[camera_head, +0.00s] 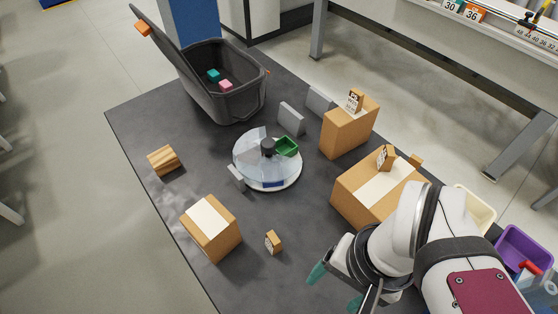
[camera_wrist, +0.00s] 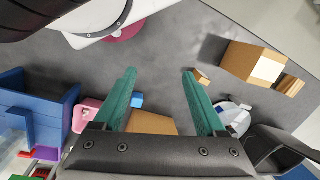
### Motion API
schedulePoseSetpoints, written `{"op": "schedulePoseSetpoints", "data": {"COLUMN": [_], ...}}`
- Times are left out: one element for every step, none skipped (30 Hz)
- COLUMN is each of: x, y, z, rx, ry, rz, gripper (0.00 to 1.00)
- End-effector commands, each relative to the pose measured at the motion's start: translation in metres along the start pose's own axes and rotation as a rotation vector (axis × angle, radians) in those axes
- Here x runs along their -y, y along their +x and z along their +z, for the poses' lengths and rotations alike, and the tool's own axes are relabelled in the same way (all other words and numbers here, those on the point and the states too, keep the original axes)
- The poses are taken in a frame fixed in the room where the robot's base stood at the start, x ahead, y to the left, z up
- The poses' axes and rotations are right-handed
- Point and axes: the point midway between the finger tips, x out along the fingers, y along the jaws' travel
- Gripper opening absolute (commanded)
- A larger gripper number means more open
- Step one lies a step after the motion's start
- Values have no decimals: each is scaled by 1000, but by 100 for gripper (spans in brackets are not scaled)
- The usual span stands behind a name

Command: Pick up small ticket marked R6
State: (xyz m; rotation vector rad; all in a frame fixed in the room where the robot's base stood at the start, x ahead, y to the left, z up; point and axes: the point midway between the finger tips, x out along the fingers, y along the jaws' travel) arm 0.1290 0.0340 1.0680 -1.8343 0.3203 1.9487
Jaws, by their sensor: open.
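Three small tan tickets with white marked faces show in the head view. One stands on the dark mat (camera_head: 272,242), one on the tall box (camera_head: 355,100), and one on the wide box (camera_head: 386,157). Their markings are too small to read, so I cannot tell which is R6. My gripper (camera_head: 336,288) is open and empty, to the lower right of the ticket on the mat and apart from it. In the wrist view my gripper (camera_wrist: 160,75) has teal fingers spread, and a small tan ticket (camera_wrist: 203,77) shows just beside the right finger, partly hidden by it.
A labelled box (camera_head: 210,228) stands left of the mat ticket. A turntable with a clear cover (camera_head: 265,155), a wooden block (camera_head: 163,160) and an open grey bin (camera_head: 235,95) are farther back. A purple bin (camera_head: 522,248) is at right. Bare mat surrounds the mat ticket.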

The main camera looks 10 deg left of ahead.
Motion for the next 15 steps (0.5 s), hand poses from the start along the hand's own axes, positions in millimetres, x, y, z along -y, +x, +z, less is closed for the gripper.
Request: {"op": "schedulePoseSetpoints", "data": {"x": [0, 0, 0, 0, 0, 0, 0, 0, 0, 0, 1, 4, 8, 14, 25], "y": [0, 0, 0, 0, 0, 0, 0, 0, 0, 0, 1, 4, 8, 14, 22], "z": [0, 0, 0, 0, 0, 0, 0, 0, 0, 0, 1, 3, 6, 10, 16], "rx": [0, 0, 0, 0, 0, 0, 0, 0, 0, 1, 9, 43, 87, 148, 252], "ry": [0, 0, 0, 0, 0, 0, 0, 0, 0, 0, 2, 11, 21, 39, 76], "rz": [0, 0, 0, 0, 0, 0, 0, 0, 0, 0, -3, -11, -25, -45, -88], "gripper": [73, 73, 73, 76, 76, 76, 76, 76, 76, 76, 76, 76, 76, 76, 76]}}
